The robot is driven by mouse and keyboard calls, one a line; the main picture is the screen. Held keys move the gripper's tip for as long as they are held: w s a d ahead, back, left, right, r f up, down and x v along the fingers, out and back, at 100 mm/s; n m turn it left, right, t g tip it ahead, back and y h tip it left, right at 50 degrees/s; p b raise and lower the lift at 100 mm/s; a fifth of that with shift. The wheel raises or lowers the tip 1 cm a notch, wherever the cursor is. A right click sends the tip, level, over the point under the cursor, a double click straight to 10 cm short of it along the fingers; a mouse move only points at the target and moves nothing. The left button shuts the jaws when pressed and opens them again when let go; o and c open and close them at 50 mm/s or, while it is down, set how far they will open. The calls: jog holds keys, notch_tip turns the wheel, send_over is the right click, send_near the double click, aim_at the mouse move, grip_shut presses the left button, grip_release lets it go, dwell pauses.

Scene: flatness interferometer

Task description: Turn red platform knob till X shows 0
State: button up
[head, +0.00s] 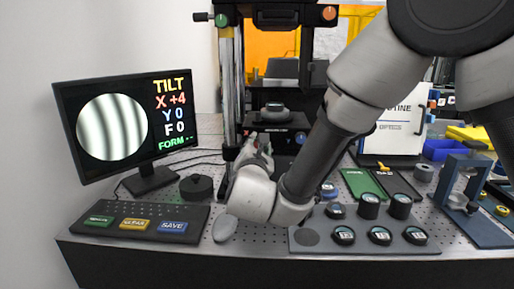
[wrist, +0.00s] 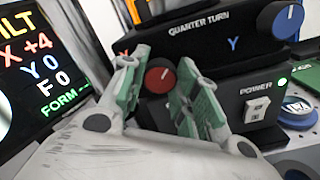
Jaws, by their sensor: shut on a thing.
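The red platform knob (wrist: 160,77) shows in the wrist view on the dark instrument base (wrist: 215,62). The two green-padded fingers of my gripper (wrist: 158,84) stand on either side of it, shut on it. In the head view my gripper (head: 257,148) is at the base of the interferometer, and the red knob is hidden behind it. The monitor (head: 125,125) reads TILT, X +4, Y 0, F 0 and FORM with dashes, beside a round picture of dark, nearly upright fringes. The wrist view shows the same readout (wrist: 38,72).
A black puck (head: 196,187) and a button keyboard (head: 140,222) are left of my arm. A tray of round parts (head: 308,237) is at right.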

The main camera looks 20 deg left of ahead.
jog(key=n, duration=0.4)
jog(key=shift+n, duration=2)
jog(key=shift+f, duration=0.1)
jog(key=o, duration=1)
jog(key=v, duration=1.2)
